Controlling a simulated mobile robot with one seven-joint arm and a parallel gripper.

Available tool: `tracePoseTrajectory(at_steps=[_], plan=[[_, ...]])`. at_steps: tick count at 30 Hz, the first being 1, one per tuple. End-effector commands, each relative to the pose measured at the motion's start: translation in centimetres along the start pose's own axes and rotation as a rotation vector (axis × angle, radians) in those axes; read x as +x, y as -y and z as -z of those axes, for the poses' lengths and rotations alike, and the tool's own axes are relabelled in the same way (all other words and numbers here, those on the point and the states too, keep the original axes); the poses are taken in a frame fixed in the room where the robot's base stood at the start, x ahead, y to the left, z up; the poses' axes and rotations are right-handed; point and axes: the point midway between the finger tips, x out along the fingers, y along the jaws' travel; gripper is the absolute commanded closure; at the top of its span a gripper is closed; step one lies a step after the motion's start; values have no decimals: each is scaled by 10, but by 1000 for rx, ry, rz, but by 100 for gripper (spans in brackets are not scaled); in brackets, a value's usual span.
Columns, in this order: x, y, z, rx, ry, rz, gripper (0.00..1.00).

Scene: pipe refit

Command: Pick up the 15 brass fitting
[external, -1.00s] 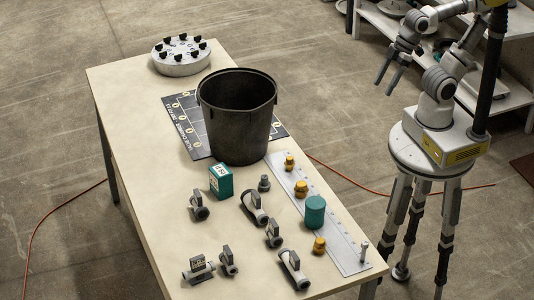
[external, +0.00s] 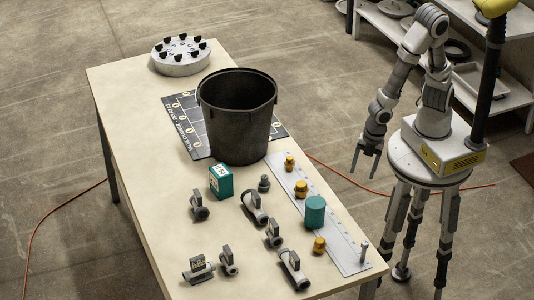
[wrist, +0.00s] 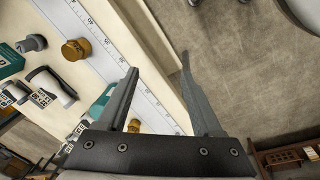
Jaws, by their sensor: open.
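Three brass fittings show in the external view: one at the far end of the ruled metal strip (external: 289,163), one midway along it (external: 301,189), and one at its near end (external: 319,245). I cannot read which is the 15. My gripper (external: 364,174) is open and empty, pointing down beyond the table's right edge. Its fingers (wrist: 160,65) show apart in the wrist view.
The ruled strip (external: 345,245) runs along the table's right edge. A teal cylinder (external: 315,212) stands among the fittings. A teal box (external: 221,181) and several grey valves lie left of them. A black bucket (external: 237,125) stands behind.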

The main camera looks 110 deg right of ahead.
Motion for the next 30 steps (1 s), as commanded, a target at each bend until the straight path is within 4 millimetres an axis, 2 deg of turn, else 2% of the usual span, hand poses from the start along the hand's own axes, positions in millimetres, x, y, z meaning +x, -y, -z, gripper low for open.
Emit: tracePoseTrajectory(at_steps=[1, 6, 9, 14, 18, 21, 25, 30], plan=[[19, 2, -8, -56, 43, -18, 33], [60, -6, -31, -251, 167, -104, 33], [79, -16, -47, -377, 248, -164, 33], [98, -38, -70, -595, 392, -271, 33], [102, -65, -84, -796, 532, -378, 33], [98, -85, -88, -946, 641, -460, 33], [87, -108, -87, -1115, 772, -556, 33], [73, -126, -80, -1255, 887, -639, 33]])
